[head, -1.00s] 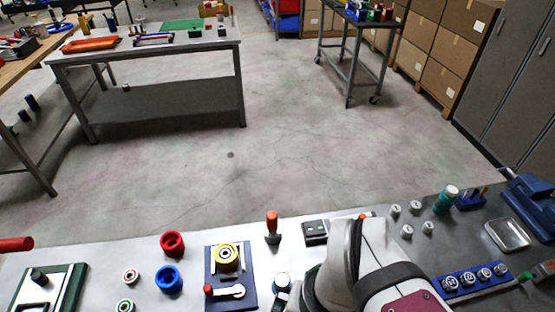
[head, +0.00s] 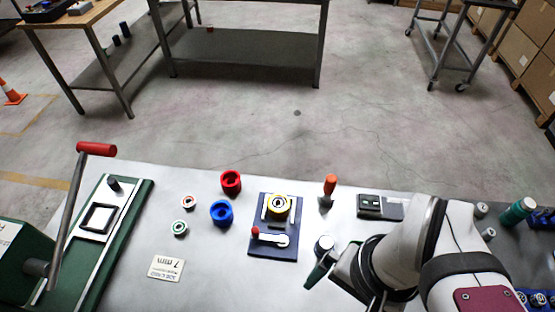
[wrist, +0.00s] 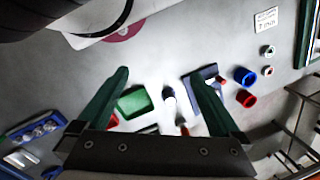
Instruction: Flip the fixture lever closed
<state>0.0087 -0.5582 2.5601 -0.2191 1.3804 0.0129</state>
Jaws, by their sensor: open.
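The lever lies across the plate below the wheel, pointing left. My gripper (head: 318,268) is to the right of and nearer than the fixture, apart from it. In the wrist view my gripper (wrist: 157,76) shows two green fingers spread wide, with nothing held. There the fixture plate (wrist: 206,73) is partly hidden behind the right finger.
Red (head: 231,182) and blue (head: 221,212) cups stand left of the fixture. An orange-handled tool (head: 329,188) stands behind my gripper, and a dark round-topped post (head: 324,245) is close beside it. A green press with a red-handled lever (head: 97,149) is at far left.

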